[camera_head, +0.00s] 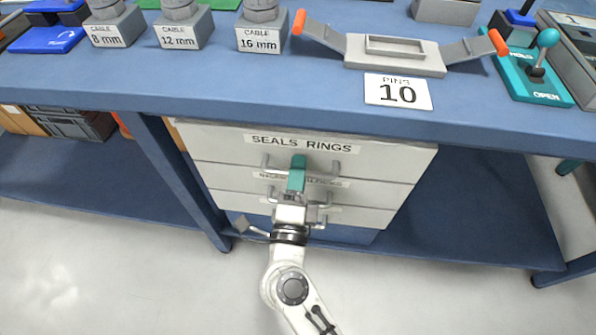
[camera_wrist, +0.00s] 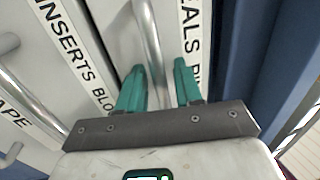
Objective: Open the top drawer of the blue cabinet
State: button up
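The cabinet under the bench has pale grey drawer fronts and a blue base (camera_head: 345,236). Its top drawer (camera_head: 390,158), labelled SEALS RINGS, looks closed, flush with the drawers below. The top drawer's metal bar handle (camera_head: 320,177) is partly hidden by my gripper (camera_head: 297,163). In the wrist view, that handle (camera_wrist: 150,45) runs between the two teal fingers of my gripper (camera_wrist: 158,80). The fingers are apart, with a visible gap between the bar and the right finger.
The lower drawers, one labelled INSERTS (camera_wrist: 70,50), have similar protruding handles (camera_wrist: 30,100) close to my gripper. A bench leg (camera_head: 180,175) stands left of the cabinet.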

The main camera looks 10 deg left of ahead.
grip_shut()
jog(key=shift+s, duration=0.1)
dwell(0.5)
